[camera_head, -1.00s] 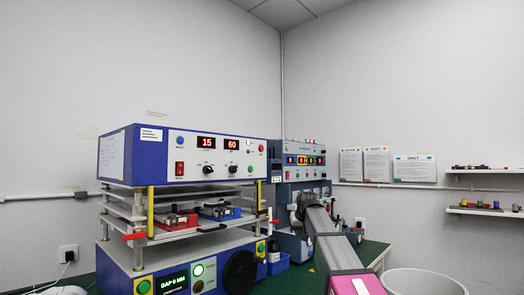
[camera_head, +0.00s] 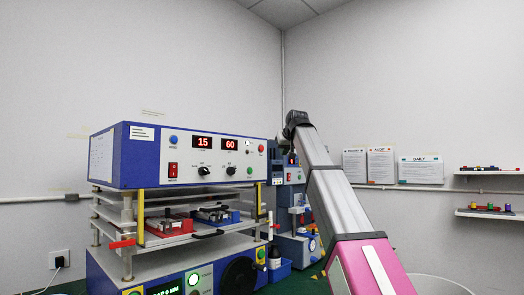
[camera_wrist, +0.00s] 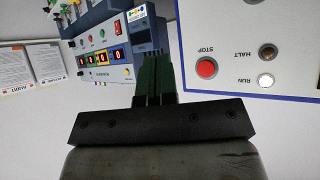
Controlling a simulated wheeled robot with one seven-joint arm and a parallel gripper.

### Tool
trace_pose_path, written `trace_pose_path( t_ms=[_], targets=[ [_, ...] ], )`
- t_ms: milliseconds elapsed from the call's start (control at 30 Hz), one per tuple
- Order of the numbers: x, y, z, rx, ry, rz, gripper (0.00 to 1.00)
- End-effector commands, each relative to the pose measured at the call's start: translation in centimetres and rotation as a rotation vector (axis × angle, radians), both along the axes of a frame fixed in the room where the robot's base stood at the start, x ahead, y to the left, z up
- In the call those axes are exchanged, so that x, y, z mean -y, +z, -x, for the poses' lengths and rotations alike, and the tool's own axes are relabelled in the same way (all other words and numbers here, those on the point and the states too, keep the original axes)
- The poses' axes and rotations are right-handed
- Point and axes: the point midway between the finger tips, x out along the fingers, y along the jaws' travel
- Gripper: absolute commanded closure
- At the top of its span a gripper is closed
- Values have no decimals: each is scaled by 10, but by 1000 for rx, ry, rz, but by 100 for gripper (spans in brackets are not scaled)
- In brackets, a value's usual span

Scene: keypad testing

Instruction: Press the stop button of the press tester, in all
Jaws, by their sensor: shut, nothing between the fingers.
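The press tester (camera_head: 195,155) is a blue and white machine at the left in the head view, with red displays of 15 and 60. Its red stop button (camera_head: 262,149) is at the right end of the upper panel. In the wrist view the red button (camera_wrist: 207,67), marked STOP, appears upside down beside the HALT and RUN lamps; the RUN lamp is lit white. My gripper (camera_wrist: 155,68) is shut and empty, with dark green fingers. In the wrist view it appears to the left of the button, with a visible gap. In the head view its fingers are hidden behind my wrist.
A second blue-grey instrument (camera_head: 290,185) with red displays stands behind the tester; it also shows in the wrist view (camera_wrist: 105,55). Trays (camera_head: 170,226) sit on the tester's shelf. Notices (camera_head: 421,170) and wall shelves are at the right. A white bin (camera_head: 440,285) is at lower right.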

Motion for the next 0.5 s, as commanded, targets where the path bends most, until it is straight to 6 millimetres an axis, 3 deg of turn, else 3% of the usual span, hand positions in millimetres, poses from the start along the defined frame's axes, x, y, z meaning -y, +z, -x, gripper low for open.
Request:
trace_pose_path(
  t_ms=[133,500],
  targets=[
    [-2,13,3,11,5,-1,100],
    [-2,14,3,12,5,-2,100]
  ],
)
